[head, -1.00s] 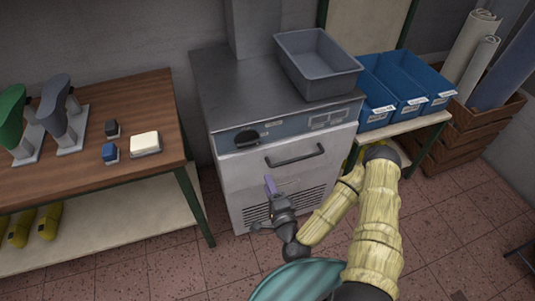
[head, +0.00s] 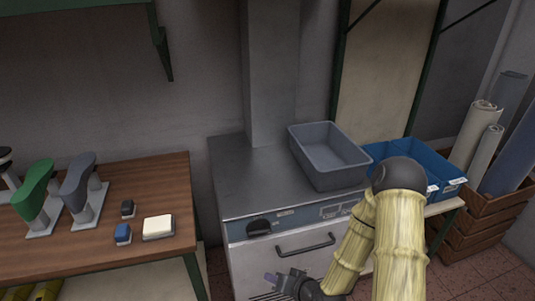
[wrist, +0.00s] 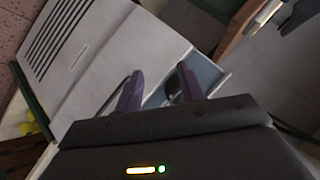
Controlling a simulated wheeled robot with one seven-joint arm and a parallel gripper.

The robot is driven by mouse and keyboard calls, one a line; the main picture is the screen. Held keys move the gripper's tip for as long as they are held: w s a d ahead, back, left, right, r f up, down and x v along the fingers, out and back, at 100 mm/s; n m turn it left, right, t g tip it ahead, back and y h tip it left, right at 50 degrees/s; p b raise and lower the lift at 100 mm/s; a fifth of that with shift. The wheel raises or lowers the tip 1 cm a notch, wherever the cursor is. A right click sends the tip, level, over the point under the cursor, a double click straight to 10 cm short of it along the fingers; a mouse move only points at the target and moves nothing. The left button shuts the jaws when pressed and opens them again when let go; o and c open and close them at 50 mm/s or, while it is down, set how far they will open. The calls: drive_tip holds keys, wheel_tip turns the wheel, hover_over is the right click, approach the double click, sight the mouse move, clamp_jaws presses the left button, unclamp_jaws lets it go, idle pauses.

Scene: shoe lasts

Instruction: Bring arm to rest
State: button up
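My gripper (head: 270,278) is low in the head view, in front of the grey metal cabinet (head: 232,190), below and left of its door handle. In the wrist view its two purple fingers (wrist: 160,76) stand apart with nothing between them. The cabinet front shows behind the fingers. My arm, in a pale yellow sleeve, is bent with its dark elbow raised in front of the blue bins.
A grey tub (head: 327,168) sits on the cabinet. Blue bins (head: 440,168) stand to its right, partly hidden by my arm. The wooden table (head: 130,178) at left holds shoe lasts (head: 78,180), small blocks and a pale block (head: 158,227). A wooden crate (head: 490,220) holds rolls.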

drive_tip(key=s+d+r+g+h+p, duration=0.2)
drive_tip(key=s+d+r, duration=0.3)
drive_tip(key=r, duration=0.6)
drive_tip(key=s+d+r+n+g+h+p, duration=0.1)
drive_tip(key=s+d+r+g+h+p, duration=0.1)
drive_tip(key=d+r, duration=0.5)
wheel_tip(320, 180, up, 5)
drive_tip(key=s+g+h, duration=0.1)
drive_tip(key=s+h, duration=0.1)
drive_tip(key=h, duration=0.1)
drive_tip(key=shift+s+f, duration=0.15)
drive_tip(key=shift+s, duration=0.25)
